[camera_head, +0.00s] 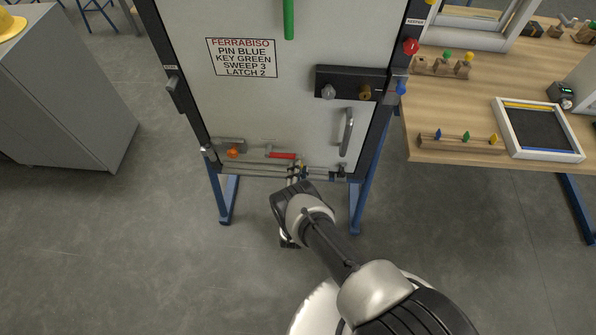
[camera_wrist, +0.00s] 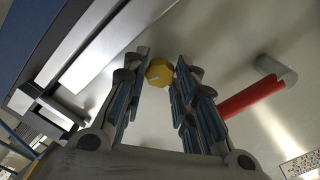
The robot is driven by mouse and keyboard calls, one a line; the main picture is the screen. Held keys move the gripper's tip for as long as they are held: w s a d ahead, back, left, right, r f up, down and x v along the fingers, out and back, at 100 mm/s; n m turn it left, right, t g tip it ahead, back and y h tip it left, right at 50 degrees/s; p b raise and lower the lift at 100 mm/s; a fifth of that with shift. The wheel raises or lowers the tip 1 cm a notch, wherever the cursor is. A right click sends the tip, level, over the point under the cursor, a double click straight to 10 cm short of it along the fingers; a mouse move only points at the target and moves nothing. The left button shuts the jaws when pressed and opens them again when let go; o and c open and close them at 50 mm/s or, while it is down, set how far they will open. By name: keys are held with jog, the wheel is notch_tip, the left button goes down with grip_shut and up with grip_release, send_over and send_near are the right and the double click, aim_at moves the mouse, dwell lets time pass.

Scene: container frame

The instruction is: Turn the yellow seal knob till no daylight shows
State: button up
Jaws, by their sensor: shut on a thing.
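The yellow seal knob (camera_wrist: 158,72) is faceted and sits between my fingertips in the wrist view. My gripper (camera_wrist: 159,84) is shut on it, one finger on each side. In the head view my gripper (camera_head: 297,176) reaches the lower edge of the pale door panel (camera_head: 290,120), and its body mostly hides the knob. Metal rails (camera_head: 255,171) run along the panel's bottom edge. I cannot tell whether light shows at the seal.
A red handle (camera_head: 282,155) lies close to my gripper, also in the wrist view (camera_wrist: 252,97). An orange knob (camera_head: 232,152) is left of it. A grey pull handle (camera_head: 346,132) is at right. A wooden bench (camera_head: 450,110) and a grey cabinet (camera_head: 70,110) flank the frame.

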jog(key=shift+m, duration=3.9)
jog(key=o, duration=1.1)
jog(key=s, duration=1.2)
jog(key=shift+a, duration=0.2)
